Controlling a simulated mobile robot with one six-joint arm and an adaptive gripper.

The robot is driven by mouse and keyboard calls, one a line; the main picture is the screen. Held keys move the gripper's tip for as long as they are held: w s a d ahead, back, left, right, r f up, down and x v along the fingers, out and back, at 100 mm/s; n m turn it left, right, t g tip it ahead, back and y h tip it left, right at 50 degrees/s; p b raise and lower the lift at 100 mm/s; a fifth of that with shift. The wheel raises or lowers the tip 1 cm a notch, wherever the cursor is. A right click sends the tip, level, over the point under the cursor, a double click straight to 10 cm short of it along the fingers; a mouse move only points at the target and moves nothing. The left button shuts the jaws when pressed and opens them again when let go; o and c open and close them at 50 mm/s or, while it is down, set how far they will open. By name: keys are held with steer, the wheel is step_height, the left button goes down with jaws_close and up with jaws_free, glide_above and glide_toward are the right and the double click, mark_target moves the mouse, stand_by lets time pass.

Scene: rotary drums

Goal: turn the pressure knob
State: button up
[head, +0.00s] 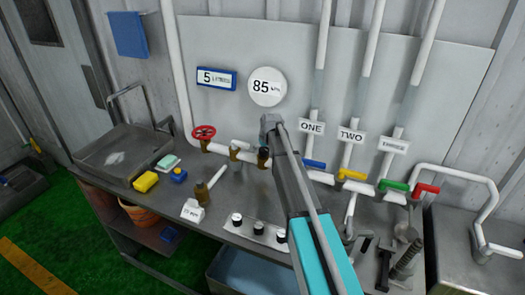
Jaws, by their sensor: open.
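My arm reaches up from the bottom, and its grey end, my gripper (268,124), is in front of the back panel, just below the round 85 kPa gauge (267,87). The gripper is open and small in the picture, with nothing seen in it. Several black knobs on white bases (259,228) stand in a row on the bench front, left of my arm. I cannot read which one is the pressure knob. The gripper appears well above and behind this row, apart from it. My arm hides part of the pipework and bench behind it.
A red handwheel (203,132) and brass fittings (235,150) sit on the pipe. Blue, yellow, green and red (427,188) handled valves line the right. Sinks flank the metal bench (228,195).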

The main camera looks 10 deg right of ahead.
steer(key=c, duration=1.1)
steer(key=shift+m+h, duration=0.4)
steer(key=shift+m, duration=0.7)
steer(key=shift+c, duration=0.2)
steer(key=o, duration=1.1)
steer(key=shift+o, duration=0.2)
steer(key=shift+s, duration=0.15)
steer(key=s+f+g, duration=0.2)
steer(key=s+g, duration=0.2)
steer(key=s, duration=3.3)
steer(key=shift+s+a+f+b, duration=0.15)
steer(key=shift+s+a+b, duration=0.2)
steer(key=shift+s+b, duration=0.1)
